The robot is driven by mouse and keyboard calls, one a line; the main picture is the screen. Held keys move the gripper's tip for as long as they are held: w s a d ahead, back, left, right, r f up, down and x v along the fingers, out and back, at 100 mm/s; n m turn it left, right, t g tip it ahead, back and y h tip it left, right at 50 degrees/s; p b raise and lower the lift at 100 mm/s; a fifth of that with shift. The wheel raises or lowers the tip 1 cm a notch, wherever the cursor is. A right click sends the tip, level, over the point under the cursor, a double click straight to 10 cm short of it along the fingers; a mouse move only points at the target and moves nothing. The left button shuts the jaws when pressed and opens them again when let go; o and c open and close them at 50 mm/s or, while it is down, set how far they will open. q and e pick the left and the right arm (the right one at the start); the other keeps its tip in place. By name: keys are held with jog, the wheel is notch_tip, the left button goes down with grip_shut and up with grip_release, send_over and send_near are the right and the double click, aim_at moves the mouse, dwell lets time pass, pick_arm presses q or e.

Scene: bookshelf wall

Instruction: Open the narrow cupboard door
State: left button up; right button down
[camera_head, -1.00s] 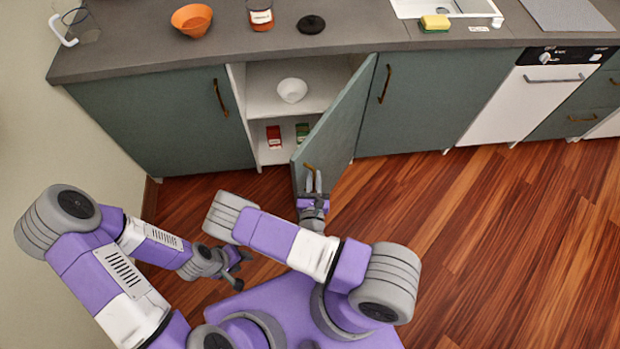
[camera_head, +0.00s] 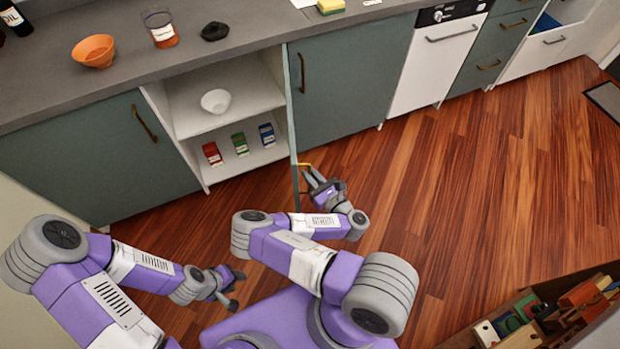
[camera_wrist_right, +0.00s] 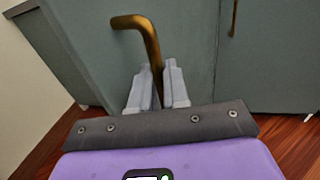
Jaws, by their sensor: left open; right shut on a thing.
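The narrow cupboard door (camera_head: 293,130) stands swung out from its cupboard and is seen nearly edge-on in the head view. Its brass handle (camera_head: 304,166) is near the free edge. My right gripper (camera_head: 309,175) is shut on this handle; in the right wrist view its two fingers (camera_wrist_right: 161,88) lie either side of the handle's bar (camera_wrist_right: 149,42). The open cupboard (camera_head: 225,95) shows a white bowl (camera_head: 215,101) on the upper shelf and red, green and blue packets (camera_head: 240,144) below. My left gripper (camera_head: 236,289) is open and empty, low over the floor.
A closed door (camera_head: 90,160) is left of the opening and another (camera_head: 350,80) is right. The counter (camera_head: 130,70) holds an orange bowl (camera_head: 93,50) and a jar (camera_head: 160,28). A box of toys (camera_head: 520,338) stands bottom right. Floor (camera_head: 460,190) right of my gripper is clear.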

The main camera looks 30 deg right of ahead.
jog(key=shift+w+r, duration=0.25)
jog(key=shift+w, duration=0.05)
jog(key=c, duration=1.4)
grip_release()
jog(key=shift+c, duration=0.2)
jog(key=shift+o, duration=0.5)
jog(key=shift+w+d+f, duration=0.1)
jog(key=shift+w+f, duration=0.1)
jog(key=shift+s, duration=0.1)
jog(key=shift+r, duration=0.1)
notch_tip(320, 180, up, 10)
jog(key=p, duration=0.5)
